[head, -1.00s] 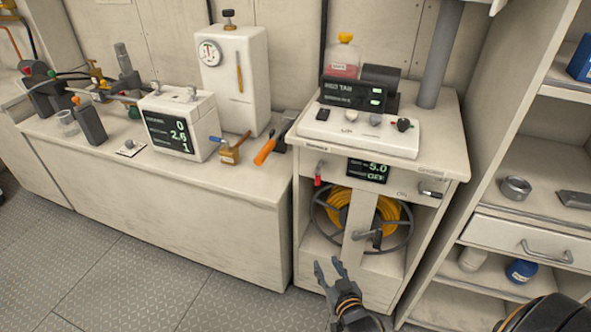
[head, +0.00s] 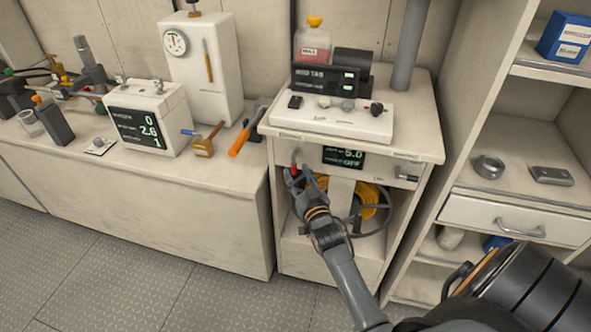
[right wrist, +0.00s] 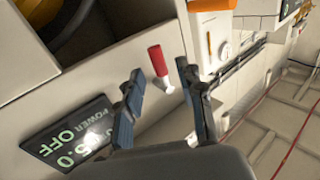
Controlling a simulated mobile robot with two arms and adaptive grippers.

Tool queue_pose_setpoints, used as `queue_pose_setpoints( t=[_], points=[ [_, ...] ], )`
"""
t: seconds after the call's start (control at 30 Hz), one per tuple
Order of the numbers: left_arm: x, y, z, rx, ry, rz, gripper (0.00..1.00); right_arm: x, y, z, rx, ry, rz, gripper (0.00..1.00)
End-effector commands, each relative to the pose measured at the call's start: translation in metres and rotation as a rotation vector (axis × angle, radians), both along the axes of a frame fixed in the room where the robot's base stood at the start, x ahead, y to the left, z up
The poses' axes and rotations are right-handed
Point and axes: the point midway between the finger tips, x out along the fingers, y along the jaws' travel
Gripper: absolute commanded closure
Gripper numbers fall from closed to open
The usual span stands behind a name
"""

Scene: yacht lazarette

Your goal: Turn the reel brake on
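A small red-handled lever (head: 294,169) is on the front panel of the reel cabinet, above the yellow hose reel (head: 369,200). In the right wrist view the red lever (right wrist: 158,61) tilts on a pale metal stem. My right gripper (head: 298,174) is at the lever, covering part of it and of the reel. In the right wrist view my right gripper (right wrist: 160,88) is open, with the lever in line with the gap between its fingers; contact is not visible. A display (head: 344,158) beside it reads 5.0 and OFF. My left gripper is not in view.
A metal latch or lever (head: 407,177) is at the panel's right end. A white control box (head: 335,120) with knobs sits on the cabinet top. An orange-handled tool (head: 239,141) lies on the left counter. Shelves (head: 530,160) stand on the right.

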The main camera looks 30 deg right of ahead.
Motion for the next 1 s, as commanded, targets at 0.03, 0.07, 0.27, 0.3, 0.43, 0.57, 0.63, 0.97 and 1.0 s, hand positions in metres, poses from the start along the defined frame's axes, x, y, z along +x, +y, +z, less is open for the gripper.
queue_pose_setpoints(
  t=[0.03,0.07,0.27,0.3,0.43,0.57,0.63,0.97,1.0],
  points=[
    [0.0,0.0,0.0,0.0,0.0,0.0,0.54,0.007,-0.002,0.0,0.0,-0.001,0.0,0.62],
    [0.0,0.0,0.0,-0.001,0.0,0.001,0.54,0.01,-0.003,0.0,0.0,0.0,0.0,0.62],
    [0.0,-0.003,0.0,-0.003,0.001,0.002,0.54,0.021,-0.006,0.0,0.0,0.0,0.0,0.62],
    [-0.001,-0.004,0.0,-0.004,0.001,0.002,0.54,0.022,-0.006,0.0,0.0,0.0,0.0,0.62],
    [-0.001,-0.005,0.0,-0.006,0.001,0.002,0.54,0.022,-0.006,0.0,0.0,0.0,0.0,0.62],
    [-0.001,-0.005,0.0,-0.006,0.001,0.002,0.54,0.022,-0.006,0.0,0.0,0.0,0.0,0.7],
    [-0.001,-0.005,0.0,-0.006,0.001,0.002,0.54,0.022,-0.006,0.0,0.0,0.0,0.0,0.84],
    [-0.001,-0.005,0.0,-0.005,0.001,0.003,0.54,0.022,-0.006,-0.001,0.0,0.001,0.0,1.0],
    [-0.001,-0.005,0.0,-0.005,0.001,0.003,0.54,0.022,-0.006,0.0,0.001,0.002,0.0,1.0]
  ],
)
